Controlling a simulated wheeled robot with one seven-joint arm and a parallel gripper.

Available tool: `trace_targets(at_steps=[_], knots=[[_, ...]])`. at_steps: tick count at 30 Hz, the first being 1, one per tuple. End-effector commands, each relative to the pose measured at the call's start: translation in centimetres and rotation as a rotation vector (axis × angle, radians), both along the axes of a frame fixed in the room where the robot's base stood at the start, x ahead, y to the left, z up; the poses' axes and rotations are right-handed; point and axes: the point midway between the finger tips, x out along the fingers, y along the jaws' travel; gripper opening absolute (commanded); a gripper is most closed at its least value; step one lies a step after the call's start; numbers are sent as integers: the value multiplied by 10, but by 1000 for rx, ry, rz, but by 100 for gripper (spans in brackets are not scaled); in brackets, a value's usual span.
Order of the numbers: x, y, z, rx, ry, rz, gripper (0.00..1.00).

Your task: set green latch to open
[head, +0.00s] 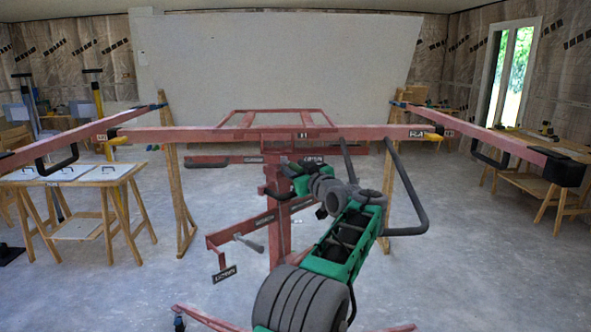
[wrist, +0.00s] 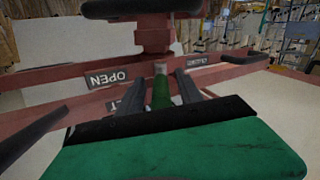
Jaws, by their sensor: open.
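The green latch (wrist: 161,93) shows in the wrist view as a narrow green handle with a paler far end, in front of the red lift's mast. My gripper (wrist: 161,88) is open, with one dark finger on each side of the latch. I cannot tell whether the fingers touch it. A label reading OPEN (wrist: 106,78), upside down here, is on the red bar to the left of the latch. In the head view my gripper (head: 272,191) is at the mast of the red panel lift (head: 280,237), and the latch cannot be made out there.
The lift's long crossbar (head: 210,134) spans the view, with side arms reaching forward. A grey bent handle (head: 410,190) is right of my arm. A crank (head: 249,243) is low left of the mast. A trestle table (head: 75,177) stands left. The floor between is clear.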

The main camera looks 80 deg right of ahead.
Motion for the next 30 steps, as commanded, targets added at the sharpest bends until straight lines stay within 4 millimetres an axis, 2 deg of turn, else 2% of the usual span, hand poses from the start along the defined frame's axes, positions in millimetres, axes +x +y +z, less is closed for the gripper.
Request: trace_targets(at_steps=[7,18,30], knots=[[-5,6,-1,0,0,-2,42],[-45,58,-1,0,0,-2,42],[-47,62,0,0,0,0,42]])
